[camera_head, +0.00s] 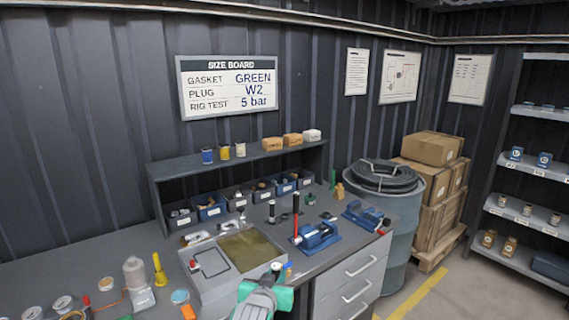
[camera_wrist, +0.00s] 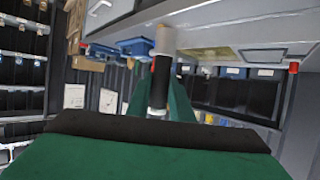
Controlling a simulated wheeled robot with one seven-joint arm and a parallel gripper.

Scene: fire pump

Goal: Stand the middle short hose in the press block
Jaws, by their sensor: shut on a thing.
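My gripper (camera_head: 262,298), with green fingers, is low in the head view, over the front of the bench. It is shut on a short black hose (camera_wrist: 158,88) with a pale metal end, seen upright between the fingers in the wrist view. The hose's end (camera_head: 276,267) shows just above my gripper in the head view. A blue bench device with a red lever (camera_head: 318,238) stands to the right and farther back. Another blue device (camera_head: 364,215) stands beyond it. I cannot tell which is the press block.
A grey tray (camera_head: 214,290) with a brass-coloured plate lies left of my gripper. A yellow-necked item (camera_head: 160,270) and a white bottle (camera_head: 134,272) stand farther left. Small bins (camera_head: 210,208) line the back under a shelf (camera_head: 230,159). Drawers (camera_head: 350,275) form the bench's right front.

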